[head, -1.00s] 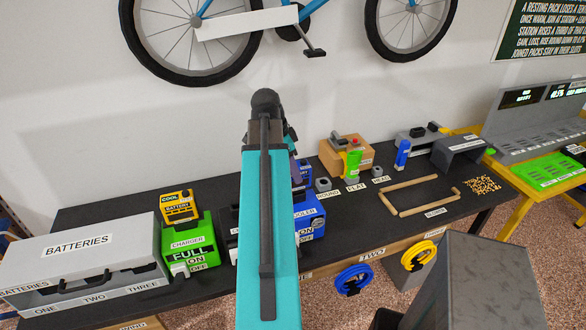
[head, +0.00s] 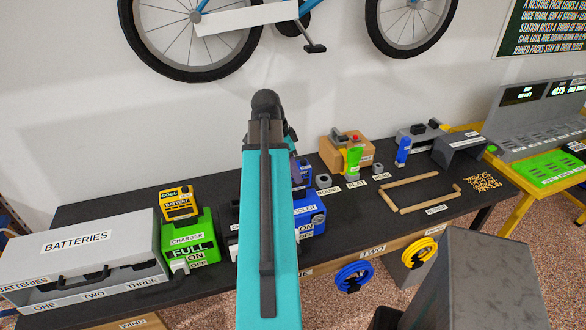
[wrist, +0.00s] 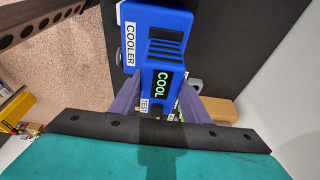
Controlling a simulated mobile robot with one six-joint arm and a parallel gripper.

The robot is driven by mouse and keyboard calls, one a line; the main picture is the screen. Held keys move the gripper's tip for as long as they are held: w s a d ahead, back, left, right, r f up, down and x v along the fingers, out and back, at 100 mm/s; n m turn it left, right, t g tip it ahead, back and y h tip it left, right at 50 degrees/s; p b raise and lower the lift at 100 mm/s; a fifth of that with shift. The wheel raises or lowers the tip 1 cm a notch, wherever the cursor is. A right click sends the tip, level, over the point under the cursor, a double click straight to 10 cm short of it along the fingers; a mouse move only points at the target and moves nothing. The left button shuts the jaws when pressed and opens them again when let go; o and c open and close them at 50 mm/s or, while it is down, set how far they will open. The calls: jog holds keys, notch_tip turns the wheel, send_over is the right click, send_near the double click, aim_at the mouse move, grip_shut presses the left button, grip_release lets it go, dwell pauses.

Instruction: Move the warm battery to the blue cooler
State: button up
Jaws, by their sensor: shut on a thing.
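The blue cooler (head: 310,218) stands on the black bench, partly hidden behind my teal arm. Its COOLER label side (wrist: 128,25) shows in the wrist view. A blue battery (wrist: 158,85) with a lit display reading COOL and a TEST label is between my gripper's fingers (wrist: 160,108), which are shut on it. In the head view a bit of this battery (head: 304,172) shows at the cooler's top, beside my arm. I cannot tell if it is fully seated. A yellow battery (head: 179,203), also reading COOL, sits upright in the green charger (head: 191,246).
A grey BATTERIES case (head: 80,245) is at the bench's left. Small labelled blocks (head: 352,170), a wooden frame (head: 410,208) and a grey cover (head: 462,144) are to the right. Blue (head: 354,274) and yellow (head: 420,252) coils hang at the front edge.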

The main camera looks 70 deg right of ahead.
jog(key=shift+f, duration=0.3)
jog(key=o, duration=1.6)
jog(key=shift+r, duration=0.1)
jog(key=shift+b+v, duration=1.75)
jog(key=shift+v, duration=5.1)
